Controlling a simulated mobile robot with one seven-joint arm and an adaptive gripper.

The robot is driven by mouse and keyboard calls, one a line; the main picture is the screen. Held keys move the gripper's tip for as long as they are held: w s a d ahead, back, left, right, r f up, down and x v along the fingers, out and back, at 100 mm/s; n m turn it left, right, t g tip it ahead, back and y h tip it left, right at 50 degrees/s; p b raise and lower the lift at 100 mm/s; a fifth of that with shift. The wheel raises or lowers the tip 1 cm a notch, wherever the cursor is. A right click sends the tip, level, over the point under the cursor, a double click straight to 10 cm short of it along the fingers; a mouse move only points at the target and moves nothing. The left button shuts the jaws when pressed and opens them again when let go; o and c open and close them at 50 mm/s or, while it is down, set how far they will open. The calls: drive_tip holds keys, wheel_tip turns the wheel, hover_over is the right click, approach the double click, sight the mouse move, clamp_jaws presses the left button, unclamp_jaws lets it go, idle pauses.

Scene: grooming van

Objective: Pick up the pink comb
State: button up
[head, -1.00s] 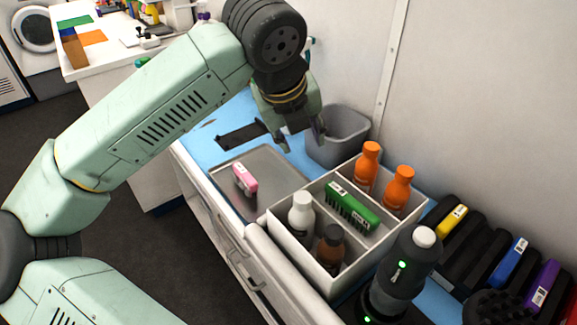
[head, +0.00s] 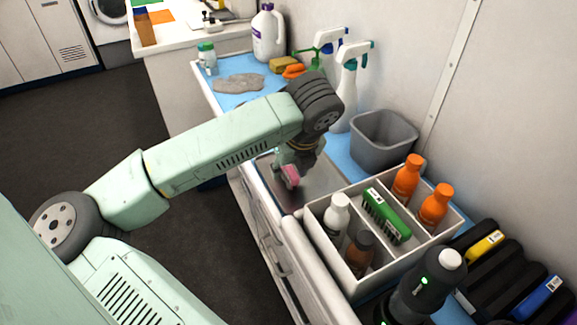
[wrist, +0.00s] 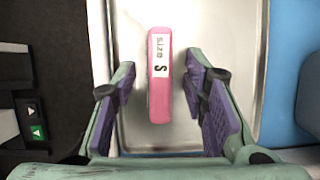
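The pink comb (wrist: 159,98) lies on a metal tray (wrist: 238,60) in the wrist view, with a white label reading "size S" on its upper face. My gripper (wrist: 160,92) is open, with its purple-padded fingers on either side of the comb's lower part and a gap on both sides. In the head view the comb (head: 290,175) shows just below my gripper (head: 291,182), which hides part of it. The tray (head: 318,178) is partly behind my arm.
A white divided box (head: 315,210) with orange bottles (head: 407,178), a white bottle, a brown bottle and a green comb (head: 386,215) stands right of the tray. A grey bin (head: 383,140) and spray bottles (head: 347,90) stand behind. Coloured combs (head: 485,246) sit in a dark rack.

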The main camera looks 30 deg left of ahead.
drive_tip(key=shift+w+a+f, duration=0.1)
drive_tip(key=shift+a+f, duration=0.05)
drive_tip(key=shift+f, duration=0.35)
clamp_jaws()
